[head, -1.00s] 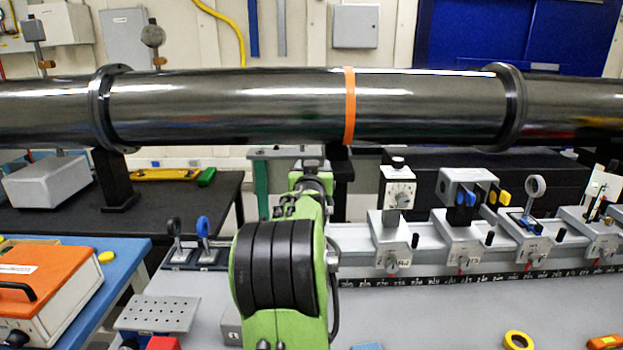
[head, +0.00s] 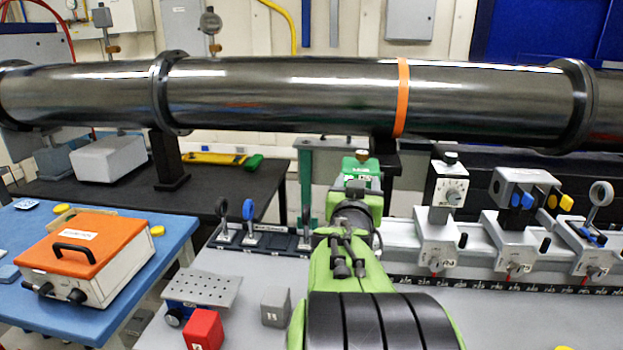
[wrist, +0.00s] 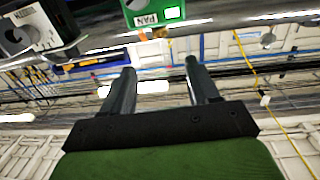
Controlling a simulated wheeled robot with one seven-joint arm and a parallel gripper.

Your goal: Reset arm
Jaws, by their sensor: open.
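My green arm rises from the bottom of the head view, and its upper part stands in front of the bench and just under the long dark beam pipe (head: 270,95). My gripper (wrist: 160,75) shows in the wrist view with its two dark fingers spread apart and nothing between them. The wrist view is tilted, with the pipe, wall and cables behind the fingers. The fingertips cannot be made out in the head view.
The pipe with an orange band (head: 402,98) crosses the whole width. Optics carriers (head: 437,240) stand on a rail at right. An orange-topped box (head: 90,255) sits on a blue table (head: 170,235) at left. A red block (head: 203,328) and a grey block (head: 275,306) stand left of my arm.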

